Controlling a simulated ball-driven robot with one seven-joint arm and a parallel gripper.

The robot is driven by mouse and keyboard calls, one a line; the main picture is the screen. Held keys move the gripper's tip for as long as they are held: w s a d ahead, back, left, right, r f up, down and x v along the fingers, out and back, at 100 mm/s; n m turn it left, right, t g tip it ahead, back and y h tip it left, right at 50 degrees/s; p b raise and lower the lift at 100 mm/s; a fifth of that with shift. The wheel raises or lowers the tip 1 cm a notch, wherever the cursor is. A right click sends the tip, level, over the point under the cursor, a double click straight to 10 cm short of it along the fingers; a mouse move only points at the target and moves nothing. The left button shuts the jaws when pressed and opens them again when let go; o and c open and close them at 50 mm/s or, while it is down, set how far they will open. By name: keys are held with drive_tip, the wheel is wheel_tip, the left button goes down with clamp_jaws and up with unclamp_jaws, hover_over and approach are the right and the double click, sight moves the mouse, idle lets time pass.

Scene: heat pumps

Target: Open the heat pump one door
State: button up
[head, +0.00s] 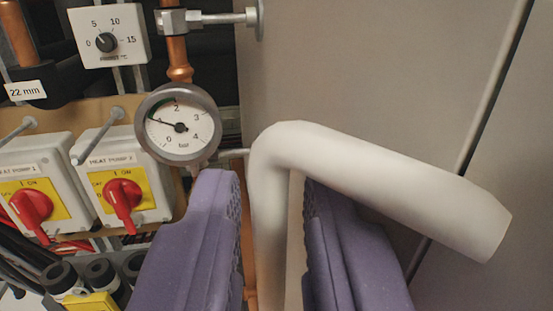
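A thick white L-shaped bar (370,178), which looks like a door handle, stands in front of a plain grey panel (350,80). One leg runs down and the other slants right to a free end. My gripper (272,190) has two purple fingers, one on each side of the bar's downward leg. The gripper is open, with narrow gaps showing between the leg and both fingers. The leg's lower end is out of frame. No label on the panel shows whether it is the heat pump one door.
Left are a round pressure gauge (179,123) on a copper pipe, a dial box (108,36), and red rotary switches labelled heat pump 1 (32,205) and 2 (122,193). A metal valve fitting (205,18) juts out above. A dark slanting seam (488,100) borders the panel at right.

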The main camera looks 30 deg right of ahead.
drive_tip(key=shift+w, duration=0.15)
clamp_jaws()
idle(1.4)
